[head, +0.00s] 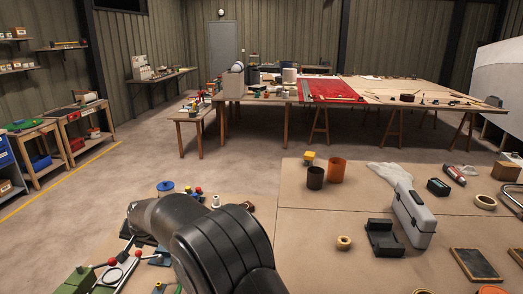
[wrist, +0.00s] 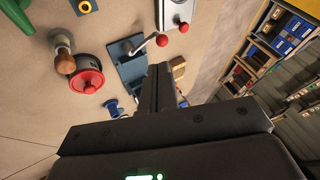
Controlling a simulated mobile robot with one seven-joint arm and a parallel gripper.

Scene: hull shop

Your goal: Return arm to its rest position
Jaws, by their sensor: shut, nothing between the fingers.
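My gripper (wrist: 163,88) shows in the wrist view as dark fingers pressed together, with nothing between them. It is over a tan bench top (wrist: 115,45) that has tools and fixtures on it, and its height above the bench is hard to judge. In the head view my black arm rises from the bottom centre and bends over the near bench, hiding part of it; the gripper itself is not visible there.
Near the fingers in the wrist view are a red round-topped pot (wrist: 86,78), a blue fixture (wrist: 128,64) and a red-knobbed lever (wrist: 161,41). A grey toolbox (head: 414,213) stands on the right bench. Open floor (head: 135,170) lies beyond the benches.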

